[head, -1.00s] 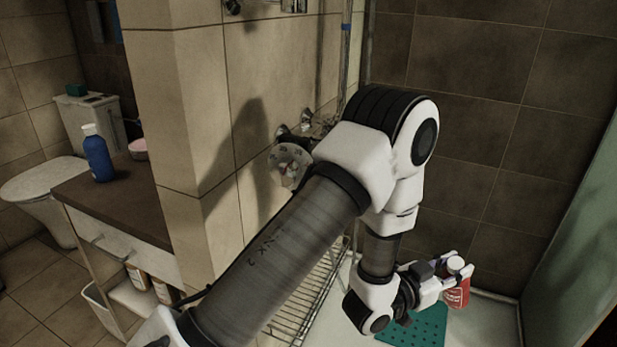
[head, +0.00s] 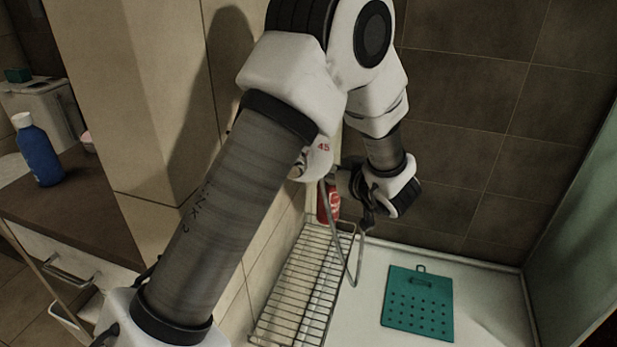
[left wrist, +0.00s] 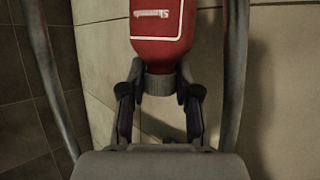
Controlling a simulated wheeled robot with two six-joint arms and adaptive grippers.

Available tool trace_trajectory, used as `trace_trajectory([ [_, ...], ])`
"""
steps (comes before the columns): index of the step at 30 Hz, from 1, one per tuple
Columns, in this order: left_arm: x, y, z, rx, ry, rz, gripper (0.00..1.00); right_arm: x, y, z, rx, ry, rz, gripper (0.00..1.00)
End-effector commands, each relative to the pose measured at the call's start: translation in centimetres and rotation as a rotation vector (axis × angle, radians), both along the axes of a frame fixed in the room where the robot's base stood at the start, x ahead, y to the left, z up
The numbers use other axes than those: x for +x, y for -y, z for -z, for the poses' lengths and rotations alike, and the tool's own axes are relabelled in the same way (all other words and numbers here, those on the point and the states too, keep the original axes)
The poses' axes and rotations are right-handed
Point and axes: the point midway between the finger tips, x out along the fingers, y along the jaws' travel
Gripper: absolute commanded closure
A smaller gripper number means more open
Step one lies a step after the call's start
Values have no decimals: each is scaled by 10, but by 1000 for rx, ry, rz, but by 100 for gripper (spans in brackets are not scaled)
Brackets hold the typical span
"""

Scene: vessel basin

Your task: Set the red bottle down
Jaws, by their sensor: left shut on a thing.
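In the left wrist view the red bottle (left wrist: 163,28) shows white lettering and a grey neck. My left gripper (left wrist: 160,92) is shut on that neck. In the head view the left gripper is mostly hidden by its own wrist. My right gripper is in neither view.
A green perforated mat (head: 418,302) with a handle lies on the white shower floor (head: 480,290), which is otherwise clear. A blue bottle (head: 38,155) stands on the brown counter (head: 85,205) at left. A glass panel (head: 580,220) bounds the right side.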

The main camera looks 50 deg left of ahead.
Motion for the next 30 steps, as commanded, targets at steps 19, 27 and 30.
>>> trace_trajectory([
  [19, -2, 0, 87, 0, 3, 1, 100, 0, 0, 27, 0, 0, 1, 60],
  [27, -3, 0, 92, 1, 2, 1, 65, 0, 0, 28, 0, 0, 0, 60],
  [30, -2, 0, 92, 1, 2, 1, 44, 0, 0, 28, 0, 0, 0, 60],
])
